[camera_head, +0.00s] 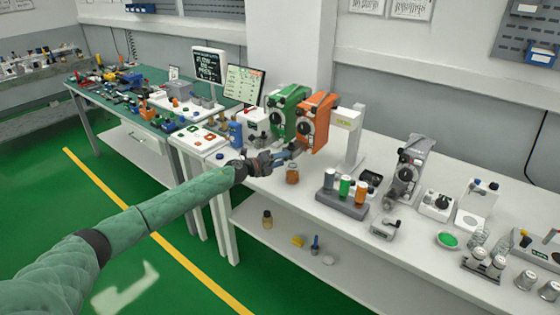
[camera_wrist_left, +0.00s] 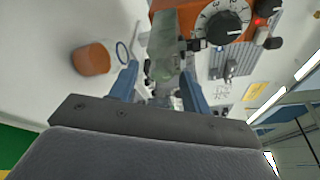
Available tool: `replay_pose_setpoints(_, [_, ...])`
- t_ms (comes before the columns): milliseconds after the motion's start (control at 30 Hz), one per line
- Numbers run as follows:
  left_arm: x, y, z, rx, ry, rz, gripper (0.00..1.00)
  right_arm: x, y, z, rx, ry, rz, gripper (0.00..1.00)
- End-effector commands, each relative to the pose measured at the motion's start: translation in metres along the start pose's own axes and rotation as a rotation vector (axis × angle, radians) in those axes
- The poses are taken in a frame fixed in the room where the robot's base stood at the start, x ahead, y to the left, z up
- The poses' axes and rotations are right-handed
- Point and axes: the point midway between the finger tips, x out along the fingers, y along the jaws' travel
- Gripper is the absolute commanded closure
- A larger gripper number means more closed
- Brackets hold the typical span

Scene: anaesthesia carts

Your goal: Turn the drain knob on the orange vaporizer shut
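The orange vaporizer (camera_head: 317,122) stands upright on the white bench, beside the green vaporizer (camera_head: 288,108). In the left wrist view the orange body (camera_wrist_left: 193,20) shows at the top with its black numbered dial (camera_wrist_left: 228,22). My left gripper (camera_head: 294,151) is at the lower front of the orange vaporizer. In the left wrist view its two blue fingers (camera_wrist_left: 160,78) are apart, with a grey-green lower part of the vaporizer in line between them. I cannot tell whether they touch it. I cannot make out the drain knob clearly. My right gripper is not in view.
An amber-brown jar (camera_head: 292,174) stands on the bench just below the gripper and shows at left in the wrist view (camera_wrist_left: 92,59). A grey rack with coloured bottles (camera_head: 342,205) stands to the right. A grey vaporizer (camera_head: 410,165) is farther right.

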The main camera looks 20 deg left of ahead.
Motion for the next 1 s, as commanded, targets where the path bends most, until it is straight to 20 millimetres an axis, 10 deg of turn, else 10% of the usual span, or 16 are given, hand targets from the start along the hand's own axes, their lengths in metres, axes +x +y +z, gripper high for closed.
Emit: replay_pose_setpoints(1000, [-0.078, 0.001, 0.000, 0.000, 0.000, 0.000, 0.52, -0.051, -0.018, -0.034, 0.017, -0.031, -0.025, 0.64])
